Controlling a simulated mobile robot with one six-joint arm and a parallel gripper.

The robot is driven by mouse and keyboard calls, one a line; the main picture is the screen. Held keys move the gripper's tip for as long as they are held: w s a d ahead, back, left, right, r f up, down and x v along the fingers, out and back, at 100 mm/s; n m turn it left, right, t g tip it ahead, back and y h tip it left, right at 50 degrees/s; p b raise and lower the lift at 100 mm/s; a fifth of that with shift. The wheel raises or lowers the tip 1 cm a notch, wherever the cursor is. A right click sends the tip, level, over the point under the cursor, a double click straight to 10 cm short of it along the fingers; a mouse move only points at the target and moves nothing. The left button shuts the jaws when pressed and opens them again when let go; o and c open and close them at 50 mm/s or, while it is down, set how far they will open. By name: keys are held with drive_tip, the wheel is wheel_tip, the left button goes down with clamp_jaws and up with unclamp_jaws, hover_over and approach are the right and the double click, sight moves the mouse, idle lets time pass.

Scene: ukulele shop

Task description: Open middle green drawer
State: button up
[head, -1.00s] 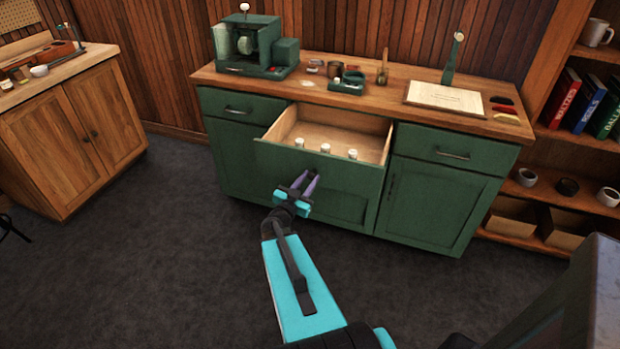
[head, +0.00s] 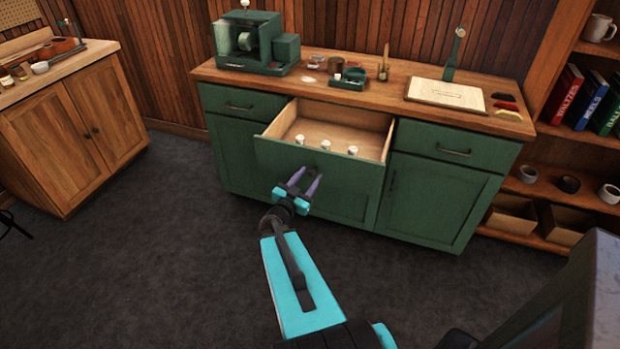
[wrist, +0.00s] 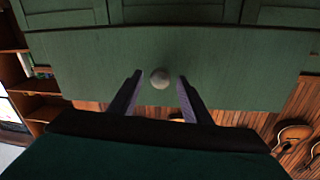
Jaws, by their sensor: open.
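The middle green drawer (head: 340,176) stands pulled well out of the green cabinet (head: 440,195). Its bare wood inside shows, with several small white-topped items (head: 326,142) near its front wall. My gripper (head: 303,178) is in front of the drawer's face, with its purple fingers apart. In the wrist view the drawer front (wrist: 225,65) fills the middle, and a round pale knob (wrist: 160,78) sits between and just beyond my open fingertips (wrist: 158,77). I cannot tell whether a finger touches the knob.
Closed green drawers (head: 452,151) flank the open one. The wooden counter (head: 385,75) above holds a green machine (head: 255,45) and a board (head: 446,93). A shelf with books and cups (head: 569,183) stands right. Dark carpet (head: 140,270) lies clear at left.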

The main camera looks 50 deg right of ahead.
drive_tip(key=s+a+p, duration=0.2)
drive_tip(key=a+p, duration=0.3)
drive_tip(key=a, duration=0.8)
drive_tip(key=shift+s+p, duration=0.2)
drive_tip(key=shift+p, duration=0.1)
idle(0.6)
